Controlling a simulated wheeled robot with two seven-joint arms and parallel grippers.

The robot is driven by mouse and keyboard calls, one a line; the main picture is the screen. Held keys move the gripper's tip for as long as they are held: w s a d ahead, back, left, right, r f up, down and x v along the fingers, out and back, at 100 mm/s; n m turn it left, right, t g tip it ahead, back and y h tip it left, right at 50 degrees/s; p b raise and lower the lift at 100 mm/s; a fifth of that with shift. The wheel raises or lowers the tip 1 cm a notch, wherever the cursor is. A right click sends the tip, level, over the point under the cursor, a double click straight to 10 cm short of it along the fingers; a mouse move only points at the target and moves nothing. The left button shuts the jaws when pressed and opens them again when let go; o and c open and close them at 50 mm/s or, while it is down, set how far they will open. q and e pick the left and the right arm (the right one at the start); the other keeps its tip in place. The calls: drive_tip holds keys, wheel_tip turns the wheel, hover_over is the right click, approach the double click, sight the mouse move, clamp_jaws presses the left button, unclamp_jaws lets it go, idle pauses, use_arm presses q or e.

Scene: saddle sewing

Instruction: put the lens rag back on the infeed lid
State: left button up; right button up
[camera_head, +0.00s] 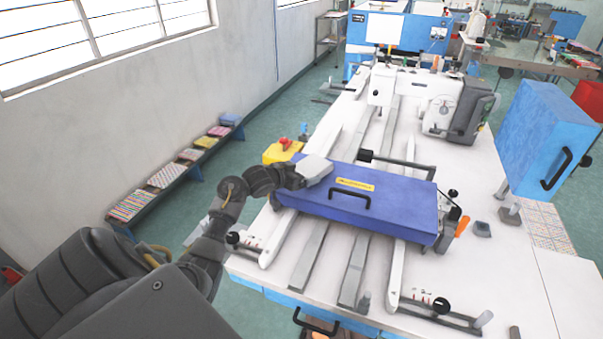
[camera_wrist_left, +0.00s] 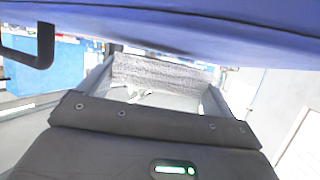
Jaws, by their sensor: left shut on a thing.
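The blue infeed lid (camera_head: 402,209), with a black handle and a yellow label, lies across the rails of the white machine table. My left gripper (camera_head: 318,167) is at the lid's far left corner, just over its surface; I cannot tell if it touches. In the left wrist view, a grey, speckled cloth, which looks like the lens rag (camera_wrist_left: 158,72), is held between the fingers. The lid's blue surface (camera_wrist_left: 200,22) fills the top of that view, with its black handle (camera_wrist_left: 42,45) at left. The rag cannot be made out in the head view. My right gripper is not in view.
A yellow box with a red button (camera_head: 283,150) stands just behind the lid's left end. A black bar (camera_head: 395,163) runs along the lid's back edge. An orange-handled tool (camera_head: 462,226) lies right of the lid. A blue cabinet (camera_head: 543,135) stands at right.

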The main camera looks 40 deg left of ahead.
use_arm(q)
drive_tip(key=shift+f, duration=0.5)
drive_tip(key=o, duration=0.8)
drive_tip(key=shift+r, duration=0.25)
drive_tip(key=v, duration=1.2)
drive_tip(key=shift+r, duration=0.35)
